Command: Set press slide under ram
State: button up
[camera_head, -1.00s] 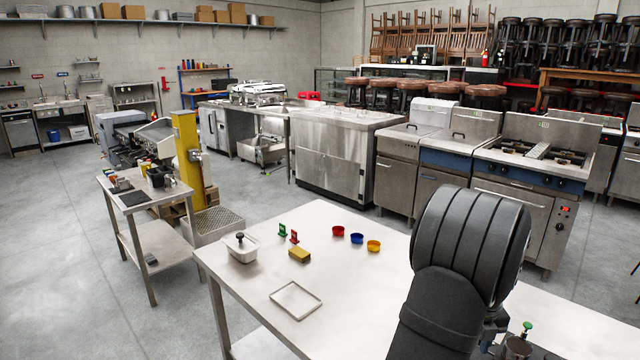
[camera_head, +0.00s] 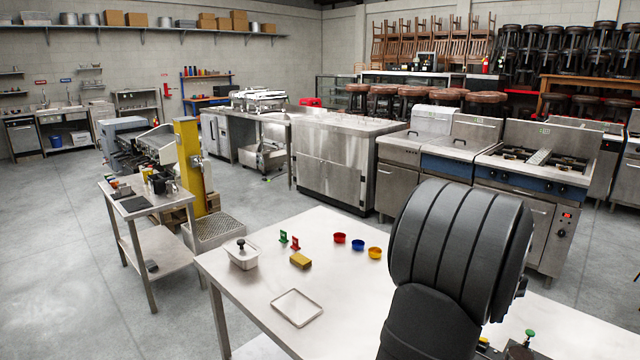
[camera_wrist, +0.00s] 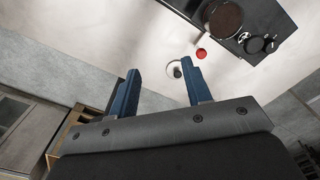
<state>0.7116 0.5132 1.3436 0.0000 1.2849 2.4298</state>
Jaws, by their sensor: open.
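My gripper (camera_wrist: 164,71) shows in the wrist view with two blue fingers spread apart and nothing between them. In the head view my own dark arm hides it. Part of a dark device, probably the press, shows at the bottom right of the head view, with a green knob (camera_head: 530,333) on top. The wrist view shows a dark plate (camera_wrist: 275,22) at top right, bearing a brown round disc (camera_wrist: 224,18) and black round parts (camera_wrist: 258,43). A red round piece (camera_wrist: 201,53) lies beside the plate. I cannot tell the slide or ram apart.
A side cart (camera_head: 150,225) stands left.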

jog(key=shift+c, duration=0.3)
